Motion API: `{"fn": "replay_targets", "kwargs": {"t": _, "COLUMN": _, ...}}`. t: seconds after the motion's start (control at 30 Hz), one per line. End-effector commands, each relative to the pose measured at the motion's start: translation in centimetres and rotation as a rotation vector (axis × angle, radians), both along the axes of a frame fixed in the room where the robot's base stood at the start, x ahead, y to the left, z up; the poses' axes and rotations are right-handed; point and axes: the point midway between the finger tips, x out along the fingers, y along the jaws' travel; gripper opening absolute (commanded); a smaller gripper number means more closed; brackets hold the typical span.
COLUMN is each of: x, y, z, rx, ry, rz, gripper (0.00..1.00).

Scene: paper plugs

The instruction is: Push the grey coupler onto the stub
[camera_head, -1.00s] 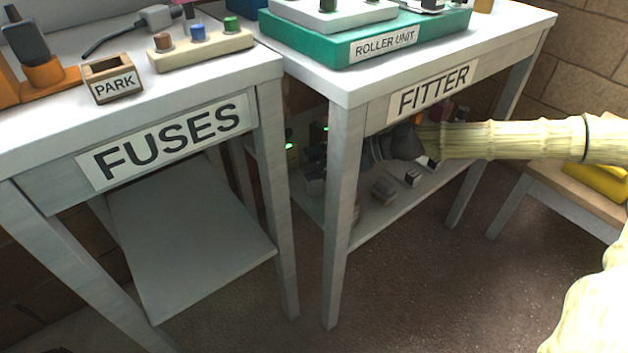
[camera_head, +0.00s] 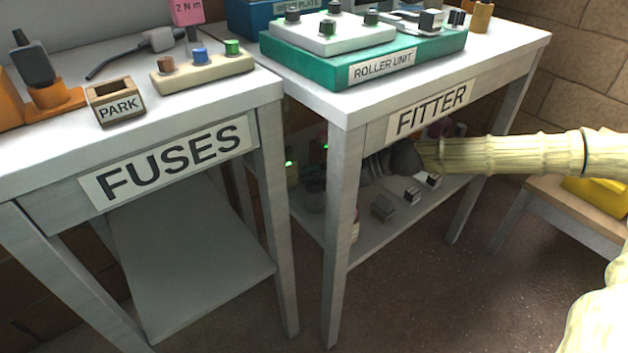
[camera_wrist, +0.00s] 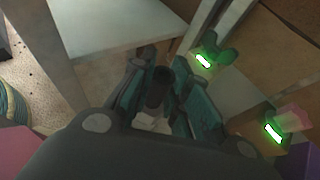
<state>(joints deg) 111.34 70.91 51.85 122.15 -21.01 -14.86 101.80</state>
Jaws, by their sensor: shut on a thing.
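My gripper (camera_head: 372,166) reaches under the fitter table, above its lower shelf; the table leg partly hides its fingertips. In the wrist view my gripper (camera_wrist: 160,90) is shut on a dark grey tube, which looks like the grey coupler (camera_wrist: 158,92); its round end shows between the teal-sided fingers. Beyond the fingers are two green-lit blocks, one with a green fitting (camera_wrist: 203,61) and one with a pinkish fitting (camera_wrist: 273,131). A green light also shows under the table in the head view (camera_head: 289,164). I cannot tell which part is the stub.
The lower shelf (camera_head: 385,235) carries small grey blocks (camera_head: 383,208) close below my gripper. The front leg (camera_head: 341,215) of the fitter table stands just left of it, and the tabletop (camera_head: 340,105) is overhead. The fuses table (camera_head: 210,125) is at left; the floor in front is clear.

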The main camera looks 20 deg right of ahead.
Motion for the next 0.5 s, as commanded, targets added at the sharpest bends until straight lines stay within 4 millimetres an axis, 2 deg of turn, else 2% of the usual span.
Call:
{"fn": "replay_targets", "kwargs": {"t": 0.13, "x": 0.01, "y": 0.02, "z": 1.28, "rx": 0.000, "ry": 0.000, "rz": 0.000, "gripper": 0.00}}
{"fn": "replay_targets", "kwargs": {"t": 0.2, "x": -0.06, "y": -0.03, "z": 0.72, "rx": 0.007, "ry": -0.001, "rz": 0.000, "gripper": 0.00}}
{"fn": "replay_targets", "kwargs": {"t": 0.5, "x": -0.19, "y": -0.20, "z": 0.57, "rx": 0.047, "ry": -0.017, "rz": 0.001, "gripper": 0.00}}
